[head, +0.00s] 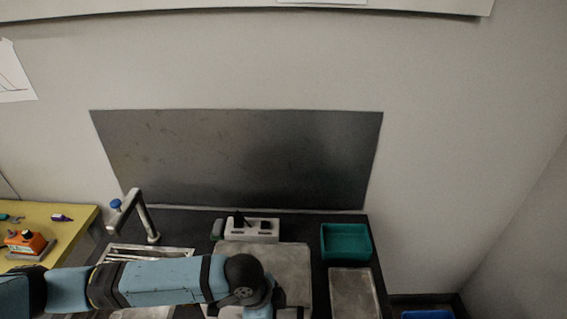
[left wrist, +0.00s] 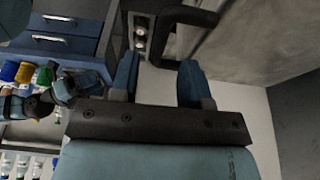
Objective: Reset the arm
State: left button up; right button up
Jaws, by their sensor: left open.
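My left arm (head: 165,283) comes in from the left in the head view and reaches across the front of the dark counter. Its wrist bends down at the lower middle, and the gripper itself is out of that frame or hidden. In the left wrist view my left gripper (left wrist: 158,80) shows two blue fingers standing apart, with nothing between them. My right gripper does not show in either view.
A teal bin (head: 346,242) and a grey metal tray (head: 354,295) are on the counter's right. A white device (head: 252,230) stands behind my arm. A tap (head: 144,215) rises by the sink. An orange object (head: 27,242) sits on a yellow table (head: 70,235) at left.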

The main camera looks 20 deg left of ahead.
pick_arm(q)
jog(key=s+d+r+n+t+h, duration=0.2)
jog(key=s+d+r+n, duration=0.2)
jog(key=s+r, duration=0.1)
jog(key=s+a+f+n+y, duration=0.1)
jog(key=s+a+n+y, duration=0.2)
jog(key=s+a+n, duration=0.35)
jog(key=s+a+n+y, duration=0.2)
jog(key=s+a+n, duration=0.1)
jog(key=a, duration=0.7)
jog(key=w+d+f+t, duration=0.2)
jog(key=f, duration=0.2)
jog(key=w+d+f+t+h, duration=0.1)
jog(key=w+f+t, duration=0.1)
jog(key=f, duration=0.3)
jog(key=w+d+f+m+t+h, duration=0.1)
jog(key=w+d+f+t, duration=0.1)
jog(key=f, duration=0.3)
jog(key=shift+d+f+t, duration=0.25)
jog(key=shift+d+t, duration=0.1)
jog(key=shift+t, duration=0.25)
jog(key=shift+d+f, duration=0.1)
jog(key=shift+f, duration=0.1)
jog(key=shift+f+t+h, duration=0.1)
jog(key=shift+t+h, duration=0.2)
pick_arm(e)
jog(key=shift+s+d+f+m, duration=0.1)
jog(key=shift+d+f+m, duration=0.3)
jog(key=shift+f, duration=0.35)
